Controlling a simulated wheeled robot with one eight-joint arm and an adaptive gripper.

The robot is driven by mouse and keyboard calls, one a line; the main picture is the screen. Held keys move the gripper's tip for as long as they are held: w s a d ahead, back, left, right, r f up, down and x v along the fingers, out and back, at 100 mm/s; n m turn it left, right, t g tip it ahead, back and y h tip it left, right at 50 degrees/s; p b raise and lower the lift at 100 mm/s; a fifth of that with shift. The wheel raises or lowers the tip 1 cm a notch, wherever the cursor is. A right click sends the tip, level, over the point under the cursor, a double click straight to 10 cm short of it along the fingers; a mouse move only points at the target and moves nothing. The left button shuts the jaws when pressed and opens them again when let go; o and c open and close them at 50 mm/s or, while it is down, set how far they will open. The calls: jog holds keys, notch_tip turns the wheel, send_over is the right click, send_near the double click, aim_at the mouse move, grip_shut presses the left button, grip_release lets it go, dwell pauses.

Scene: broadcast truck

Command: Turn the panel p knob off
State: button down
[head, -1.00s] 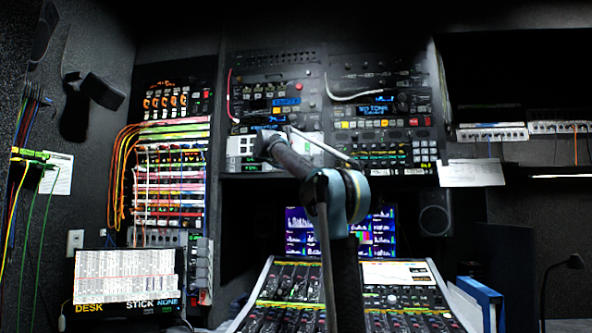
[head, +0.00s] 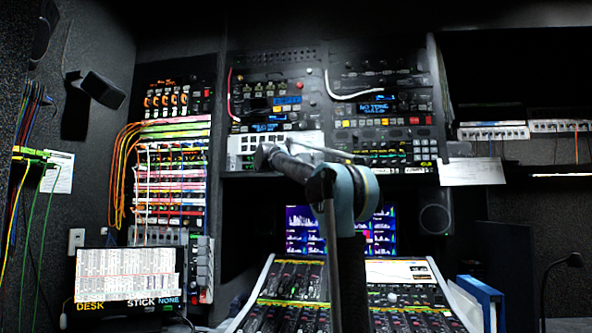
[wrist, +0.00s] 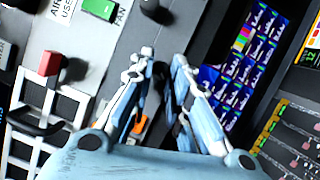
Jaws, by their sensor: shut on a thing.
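My gripper (wrist: 165,58) shows in the wrist view, its two pale blue-grey fingers close together over a dark gap beside the light grey panel (wrist: 95,45). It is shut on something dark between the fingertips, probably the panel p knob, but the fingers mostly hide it. A black knob-like part (wrist: 154,10) shows just beyond the tips, next to a partly cut-off label. Which way any knob points cannot be read. In the head view my arm reaches to the white panel (head: 250,143) in the middle rack, and the gripper end is too small to make out.
A red block-like control (wrist: 72,68) and a green one (wrist: 100,9) sit on the grey panel. A lit monitor (head: 300,225) and the mixing desk (head: 290,280) are below my arm. Coloured cables (head: 125,165) hang at the left rack.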

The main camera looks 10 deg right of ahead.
jog(key=shift+f, duration=0.15)
jog(key=c, duration=1.5)
grip_release()
jog(key=shift+w, duration=0.15)
jog(key=v, duration=1.2)
